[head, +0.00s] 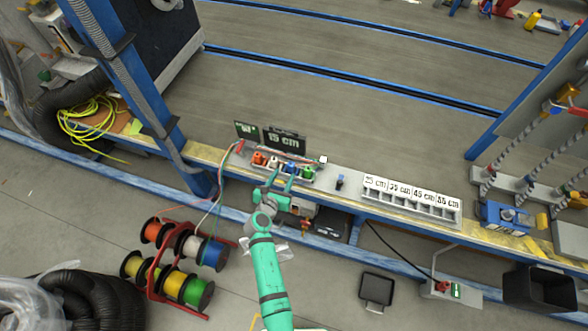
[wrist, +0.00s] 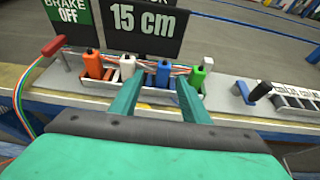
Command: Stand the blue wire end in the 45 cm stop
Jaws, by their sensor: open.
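The blue wire end (wrist: 163,72) stands upright in a grey rack between a white and a green one; it also shows in the head view (head: 291,167). My gripper (wrist: 160,84) is open and empty, its fingertips in front of the rack, one to each side of the blue end in the picture. I cannot tell whether they touch anything. In the head view my gripper (head: 281,180) reaches the rack from the front. The 45 cm stop (head: 424,196) is the third labelled slot in the pale block to the right. It looks empty from here.
Orange (wrist: 94,64), white (wrist: 127,67) and green (wrist: 197,77) wire ends flank the blue one. A 15 cm display (head: 284,139) stands behind the rack. A small blue-and-black part (head: 340,182) sits between rack and stop block. A red lever (head: 239,147) is at left.

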